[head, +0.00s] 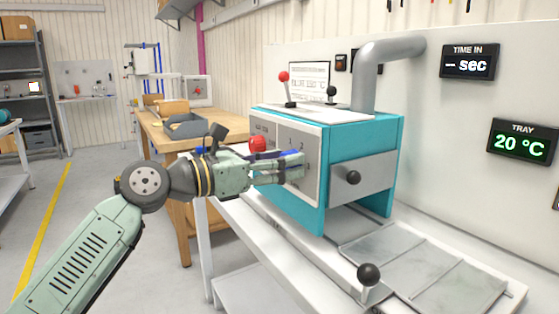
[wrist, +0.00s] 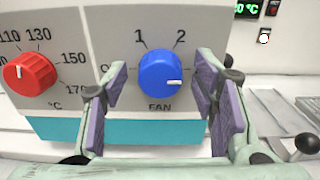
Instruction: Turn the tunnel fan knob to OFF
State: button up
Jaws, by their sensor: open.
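The blue fan knob (wrist: 160,75) sits on the pale front panel (wrist: 215,35) of the teal machine, above the word FAN. Its white pointer mark faces right, slightly downward. Marks 1 and 2 show above it; a label at its left is mostly hidden by a finger, and the spot at its right is covered too. My gripper (wrist: 165,105) is open, with one purple-padded finger on each side of the knob and gaps visible. In the head view my gripper (head: 300,165) is at the panel and largely hides the knob.
A red temperature knob (wrist: 30,73) is left of the fan knob, close to my left finger. A wooden workbench (head: 160,132) stands behind.

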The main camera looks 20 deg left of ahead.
jog(key=shift+c, duration=0.3)
jog(key=c, duration=1.1)
